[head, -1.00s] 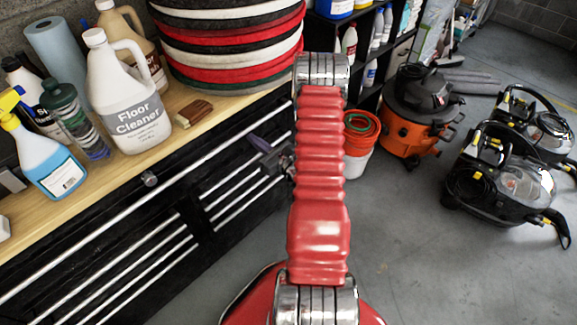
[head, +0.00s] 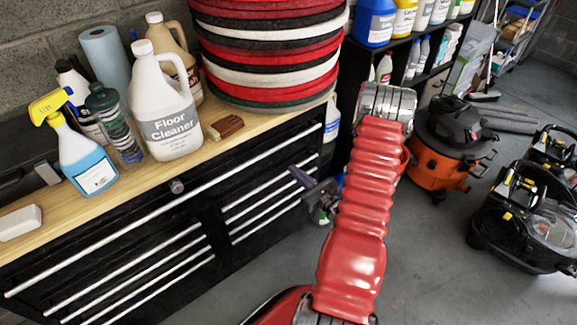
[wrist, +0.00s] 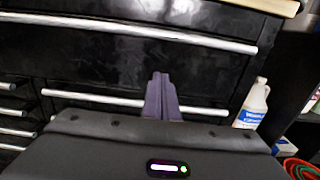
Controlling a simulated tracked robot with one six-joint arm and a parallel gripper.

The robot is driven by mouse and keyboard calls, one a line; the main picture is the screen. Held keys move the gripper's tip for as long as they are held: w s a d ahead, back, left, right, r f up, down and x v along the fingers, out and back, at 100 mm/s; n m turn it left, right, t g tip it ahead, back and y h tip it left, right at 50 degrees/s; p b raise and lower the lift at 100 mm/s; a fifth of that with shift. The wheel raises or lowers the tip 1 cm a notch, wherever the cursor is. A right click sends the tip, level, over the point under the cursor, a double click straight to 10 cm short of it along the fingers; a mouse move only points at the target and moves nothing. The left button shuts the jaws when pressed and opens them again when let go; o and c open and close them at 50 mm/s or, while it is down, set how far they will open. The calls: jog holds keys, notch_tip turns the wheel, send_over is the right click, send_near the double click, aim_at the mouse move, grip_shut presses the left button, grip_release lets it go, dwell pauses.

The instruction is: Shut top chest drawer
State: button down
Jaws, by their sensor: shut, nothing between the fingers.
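The black chest (head: 215,262) has a wooden top and silver bar handles. Its top drawer (head: 235,170) spans the full width, with one long handle that also shows across the upper wrist view (wrist: 130,35). I cannot tell if this drawer stands out from the chest. Shorter drawers lie below it in two columns. My gripper (head: 303,178) is in front of the right column, near the chest's right end. In the wrist view its purple fingers (wrist: 160,95) are together and empty, below the long handle and overlapping a lower handle. Contact cannot be told.
A floor cleaner jug (head: 168,115), a spray bottle (head: 85,160) and stacked pads (head: 270,60) stand on the chest top. An orange-black vacuum (head: 447,150) and black machines (head: 525,215) stand at right.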

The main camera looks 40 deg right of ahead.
jog(key=s, duration=0.6)
jog(key=shift+a, duration=0.3)
